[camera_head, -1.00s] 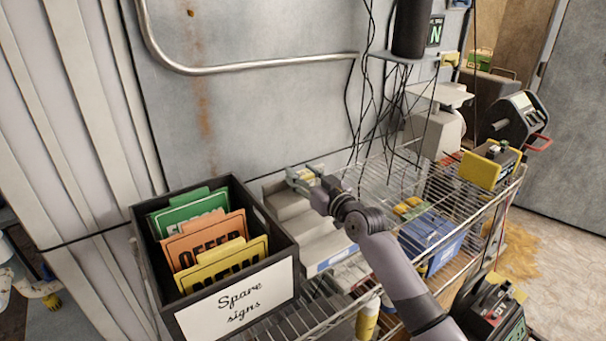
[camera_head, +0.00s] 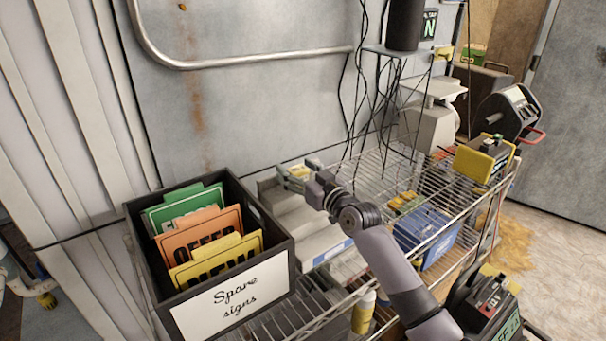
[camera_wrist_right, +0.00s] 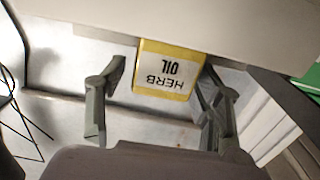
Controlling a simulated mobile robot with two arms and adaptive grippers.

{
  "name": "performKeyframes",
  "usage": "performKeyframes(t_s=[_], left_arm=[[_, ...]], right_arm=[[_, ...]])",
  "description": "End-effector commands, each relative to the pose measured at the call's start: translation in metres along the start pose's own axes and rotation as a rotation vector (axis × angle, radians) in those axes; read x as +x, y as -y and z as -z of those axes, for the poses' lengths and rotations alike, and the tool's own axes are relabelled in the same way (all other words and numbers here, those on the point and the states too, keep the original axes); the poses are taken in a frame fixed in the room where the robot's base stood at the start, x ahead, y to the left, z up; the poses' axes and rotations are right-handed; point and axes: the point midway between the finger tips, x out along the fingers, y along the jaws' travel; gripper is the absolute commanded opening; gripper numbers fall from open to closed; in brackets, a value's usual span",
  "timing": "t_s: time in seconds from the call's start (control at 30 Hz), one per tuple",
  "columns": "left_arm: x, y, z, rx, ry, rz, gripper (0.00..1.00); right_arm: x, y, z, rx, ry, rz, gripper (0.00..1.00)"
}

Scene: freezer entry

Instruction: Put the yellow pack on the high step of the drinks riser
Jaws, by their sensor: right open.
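The yellow pack (camera_head: 299,172), a small box with a white label, is at the back, uppermost step of the pale stepped drinks riser (camera_head: 306,220). In the right wrist view the pack (camera_wrist_right: 163,70) shows its "HERB OIL" label upside down. My right gripper (camera_head: 297,169) is open, its fingers on either side of the pack. In the wrist view the left-hand finger stands clear of it; the right-hand finger is very close, and I cannot tell if it touches. The pack appears to rest on the high step, but its base is partly hidden. My left gripper is not in view.
A black "Spare signs" box (camera_head: 232,293) stands close to the left of the riser. To the right on the wire rack are a blue crate (camera_head: 443,249), a scale (camera_head: 432,128) and a yellow-and-black device (camera_head: 475,163). Black cables (camera_head: 372,100) hang behind.

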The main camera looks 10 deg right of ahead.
Motion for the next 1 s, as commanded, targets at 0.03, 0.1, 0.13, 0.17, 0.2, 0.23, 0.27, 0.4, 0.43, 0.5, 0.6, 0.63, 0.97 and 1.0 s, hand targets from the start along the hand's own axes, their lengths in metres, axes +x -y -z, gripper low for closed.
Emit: performKeyframes(t_s=[0.03,0.1,0.13,0.17,0.2,0.23,0.27,0.4,0.43,0.5,0.6,0.63,0.97,1.0], left_arm=[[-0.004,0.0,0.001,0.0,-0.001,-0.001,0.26],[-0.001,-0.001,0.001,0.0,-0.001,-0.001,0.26],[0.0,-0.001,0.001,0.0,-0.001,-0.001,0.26],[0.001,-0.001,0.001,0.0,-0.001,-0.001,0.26],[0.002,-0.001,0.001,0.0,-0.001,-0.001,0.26],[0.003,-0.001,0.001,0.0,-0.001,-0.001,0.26],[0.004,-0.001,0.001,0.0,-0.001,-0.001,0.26],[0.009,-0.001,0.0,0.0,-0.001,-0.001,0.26],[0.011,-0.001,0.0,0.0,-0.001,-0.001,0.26],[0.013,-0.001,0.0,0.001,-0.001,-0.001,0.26],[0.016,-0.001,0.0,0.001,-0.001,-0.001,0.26],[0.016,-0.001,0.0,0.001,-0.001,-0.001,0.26],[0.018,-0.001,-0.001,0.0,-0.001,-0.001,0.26],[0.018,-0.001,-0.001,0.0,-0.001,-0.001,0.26]], right_arm=[[0.0,0.0,0.005,0.001,-0.001,0.0,0.6],[-0.007,0.0,0.0,0.001,0.001,0.0,0.6],[-0.011,0.0,0.0,0.001,0.0,0.0,0.6],[-0.016,0.0,0.0,0.001,0.0,0.0,0.6],[-0.023,0.0,0.0,0.001,0.0,0.0,0.6],[-0.028,0.0,0.0,0.0,0.0,0.0,0.6],[-0.034,0.0,0.0,-0.001,0.001,0.0,0.6],[-0.064,0.0,0.0,-0.003,0.0,0.001,0.6],[-0.071,0.0,-0.001,-0.001,0.001,0.0,0.6],[-0.085,0.0,-0.001,-0.003,0.001,0.0,0.6],[-0.101,-0.001,0.0,-0.002,0.0,-0.001,0.6],[-0.105,-0.001,0.0,-0.002,0.0,-0.001,0.6],[-0.12,0.0,0.003,0.0,-0.001,0.0,0.6],[-0.12,0.0,0.003,0.0,-0.001,0.0,0.6]])
